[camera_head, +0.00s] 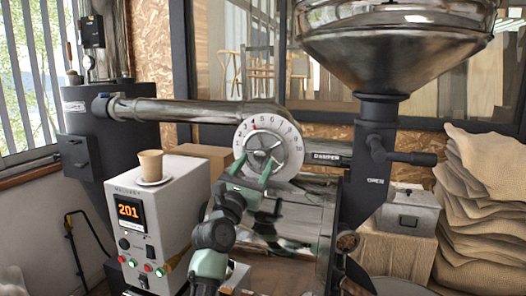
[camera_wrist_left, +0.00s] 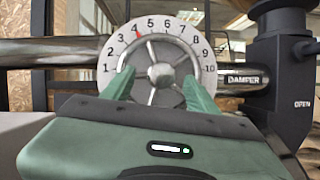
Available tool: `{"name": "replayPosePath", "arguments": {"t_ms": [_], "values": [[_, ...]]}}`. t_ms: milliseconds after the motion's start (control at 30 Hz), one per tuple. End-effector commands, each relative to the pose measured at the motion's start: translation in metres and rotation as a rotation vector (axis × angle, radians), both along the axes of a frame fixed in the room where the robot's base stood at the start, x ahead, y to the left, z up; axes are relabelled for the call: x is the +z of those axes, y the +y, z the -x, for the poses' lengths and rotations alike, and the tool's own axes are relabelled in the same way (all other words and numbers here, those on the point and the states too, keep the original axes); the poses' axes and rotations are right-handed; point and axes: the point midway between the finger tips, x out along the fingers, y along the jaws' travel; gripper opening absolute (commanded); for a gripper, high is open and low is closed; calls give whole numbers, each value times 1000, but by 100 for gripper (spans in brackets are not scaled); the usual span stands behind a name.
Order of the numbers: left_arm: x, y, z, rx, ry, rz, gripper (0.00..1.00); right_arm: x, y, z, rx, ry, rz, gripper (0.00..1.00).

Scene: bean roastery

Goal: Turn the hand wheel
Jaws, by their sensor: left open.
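The hand wheel (camera_head: 264,146) is a grey metal wheel with spokes and a round hub, in front of a white numbered dial (camera_head: 292,149) at the end of the horizontal pipe. In the left wrist view the wheel (camera_wrist_left: 160,74) is in the middle, and a red mark shows near the 4 on the dial (camera_wrist_left: 207,68). My left gripper (camera_head: 254,169) is open at the wheel's lower part. In the wrist view its green fingers (camera_wrist_left: 159,92) stand on either side of the hub; I cannot tell whether they touch the wheel. My right gripper is not in view.
A white control box (camera_head: 165,215) reading 201 stands left of my arm, with a paper cup (camera_head: 150,165) on top. Right of the wheel are a dark column with a handle (camera_head: 412,158) and a large hopper (camera_head: 395,45). Sacks (camera_head: 485,200) are piled far right.

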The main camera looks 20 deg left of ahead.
Motion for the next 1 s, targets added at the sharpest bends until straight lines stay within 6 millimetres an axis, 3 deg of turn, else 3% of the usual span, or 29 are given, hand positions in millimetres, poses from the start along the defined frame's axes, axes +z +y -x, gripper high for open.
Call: {"name": "replayPosePath", "arguments": {"t_ms": [67,167,467,667,700,767,900,1000], "values": [[8,-1,-13,0,2,-5,59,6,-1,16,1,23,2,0],[13,-3,-25,0,2,-5,59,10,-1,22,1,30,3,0],[17,-4,-43,1,2,-3,59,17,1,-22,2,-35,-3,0],[17,-4,-43,1,2,-3,59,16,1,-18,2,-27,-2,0],[17,-4,-43,1,2,-3,56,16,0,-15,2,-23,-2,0],[17,-4,-43,1,2,-4,39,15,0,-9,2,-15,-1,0],[17,-4,-43,1,2,-4,0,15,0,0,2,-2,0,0],[17,-4,-43,1,2,-4,0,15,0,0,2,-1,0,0]]}}
